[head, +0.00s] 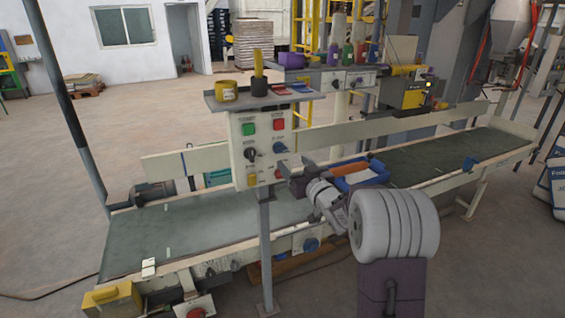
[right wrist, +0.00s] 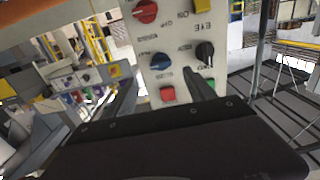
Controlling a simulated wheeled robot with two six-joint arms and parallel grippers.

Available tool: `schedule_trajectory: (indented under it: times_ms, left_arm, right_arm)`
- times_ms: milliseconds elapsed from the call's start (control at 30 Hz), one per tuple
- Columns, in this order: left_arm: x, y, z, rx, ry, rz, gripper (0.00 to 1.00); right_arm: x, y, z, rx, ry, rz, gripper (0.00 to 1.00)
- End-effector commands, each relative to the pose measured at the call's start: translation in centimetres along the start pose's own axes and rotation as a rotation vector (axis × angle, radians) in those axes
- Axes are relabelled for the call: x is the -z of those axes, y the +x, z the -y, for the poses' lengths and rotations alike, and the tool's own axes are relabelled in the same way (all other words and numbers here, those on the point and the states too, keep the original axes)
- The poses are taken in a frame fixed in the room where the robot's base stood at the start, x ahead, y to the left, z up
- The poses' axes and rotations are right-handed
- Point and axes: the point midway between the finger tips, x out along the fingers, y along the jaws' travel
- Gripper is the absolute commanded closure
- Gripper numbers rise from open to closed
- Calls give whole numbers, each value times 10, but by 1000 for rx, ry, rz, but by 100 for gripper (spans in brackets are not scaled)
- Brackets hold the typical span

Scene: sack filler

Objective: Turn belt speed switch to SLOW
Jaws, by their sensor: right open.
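The pale control panel (head: 264,150) stands on a post in front of the conveyor belt. It bears a black rotary switch (head: 250,154) on the left and a blue rotary switch (head: 280,147) on the right. Both show upside down in the right wrist view, the black switch (right wrist: 204,52) and the blue switch (right wrist: 160,61). The labels are too small to tell which switch is belt speed. My right gripper (head: 291,171) is open and empty, near the panel's lower right. In the right wrist view, its fingers (right wrist: 160,78) point toward the panel, blue switch between them. My left gripper is not seen.
A green button (head: 249,129) and a red button (head: 279,125) sit above the switches. A shelf with a yellow cup (head: 225,91) tops the panel. The belt (head: 190,225) runs behind.

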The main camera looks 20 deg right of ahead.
Motion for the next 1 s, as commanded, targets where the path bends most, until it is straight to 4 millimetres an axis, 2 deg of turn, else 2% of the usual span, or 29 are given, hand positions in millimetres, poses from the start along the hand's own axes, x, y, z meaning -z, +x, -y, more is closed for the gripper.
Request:
schedule_trajectory:
  times_ms: [133, 400, 500, 833, 867, 1000]
  left_arm:
    - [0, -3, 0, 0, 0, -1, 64]
    - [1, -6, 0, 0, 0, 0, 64]
    - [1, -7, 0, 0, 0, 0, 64]
    - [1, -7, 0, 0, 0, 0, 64]
    - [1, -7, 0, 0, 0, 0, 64]
    - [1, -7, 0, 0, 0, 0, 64]
  right_arm:
    - [1, 17, 2, 3, 0, 1, 36]
    - [1, 72, 2, 2, 1, 0, 36]
    - [1, 84, 2, 2, 0, 1, 36]
    - [1, 90, 1, 1, 1, 2, 36]
    - [1, 90, 1, 1, 1, 2, 39]
    - [1, 90, 1, 1, 0, 2, 78]
